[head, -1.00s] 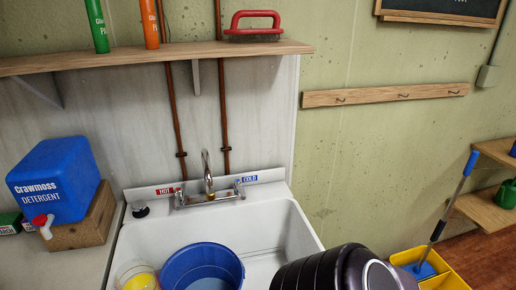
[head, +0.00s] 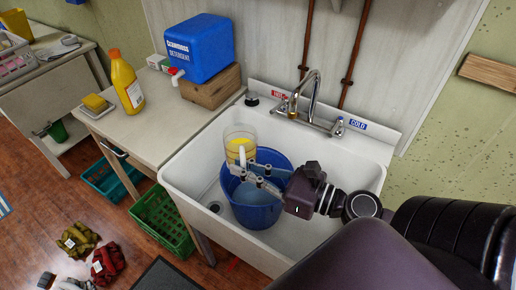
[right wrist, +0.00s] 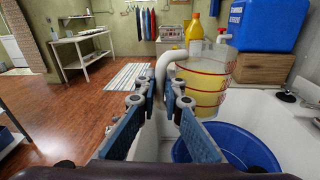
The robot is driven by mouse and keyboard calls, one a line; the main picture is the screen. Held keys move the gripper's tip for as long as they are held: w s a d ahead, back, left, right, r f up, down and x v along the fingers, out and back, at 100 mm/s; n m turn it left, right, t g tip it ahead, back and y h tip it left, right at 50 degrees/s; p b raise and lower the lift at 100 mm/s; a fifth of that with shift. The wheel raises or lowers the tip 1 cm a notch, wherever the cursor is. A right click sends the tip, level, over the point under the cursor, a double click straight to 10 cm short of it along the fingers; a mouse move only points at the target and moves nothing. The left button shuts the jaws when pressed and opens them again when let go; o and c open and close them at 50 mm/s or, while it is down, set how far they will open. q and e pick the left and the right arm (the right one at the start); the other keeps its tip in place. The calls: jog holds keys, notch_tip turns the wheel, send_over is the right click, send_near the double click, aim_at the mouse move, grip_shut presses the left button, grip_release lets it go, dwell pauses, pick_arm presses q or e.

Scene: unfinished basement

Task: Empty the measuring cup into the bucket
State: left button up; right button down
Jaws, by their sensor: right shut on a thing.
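The measuring cup (head: 240,141) is clear with a white handle and holds yellow contents. It is upright by the back left rim of the blue bucket (head: 258,207), which stands in the white sink. My right gripper (head: 242,171) reaches over the bucket from the right and is shut on the cup's handle. The right wrist view shows the fingers on the white handle, with the cup (right wrist: 207,80) upright and red markings on its wall. The bucket (right wrist: 232,150) is below and to the right there. My left gripper is out of view.
The sink (head: 188,169) has a faucet (head: 308,98) at its back. A counter left of it holds a blue detergent container (head: 200,48) on a wooden block and a yellow bottle (head: 124,78). Green (head: 160,220) and teal (head: 107,180) crates stand on the floor.

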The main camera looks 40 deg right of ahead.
aim_at(252, 158)
pick_arm(q)
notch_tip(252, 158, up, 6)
jog(key=p, duration=0.6)
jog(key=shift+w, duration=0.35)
pick_arm(e)
notch_tip(252, 158, up, 6)
jog(key=s+d+g+y, duration=0.1)
jog(key=d+g+y, duration=0.1)
jog(key=g, duration=0.1)
jog(key=shift+s+f+n, duration=0.25)
jog(key=shift+s+n, duration=0.05)
jog(key=shift+s, duration=0.05)
pick_arm(q)
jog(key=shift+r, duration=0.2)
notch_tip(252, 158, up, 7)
jog(key=p, duration=0.7)
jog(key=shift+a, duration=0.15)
pick_arm(e)
jog(key=shift+r+m+g, duration=0.7)
jog(key=shift+r+m, duration=0.1)
jog(key=shift+r, duration=0.1)
pick_arm(q)
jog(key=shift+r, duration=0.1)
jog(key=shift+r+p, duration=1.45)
jog(key=shift+p, duration=0.1)
pick_arm(e)
jog(key=shift+w+r+m+g, duration=0.1)
jog(key=shift+r+m+g, duration=0.2)
jog(key=shift+m, duration=0.1)
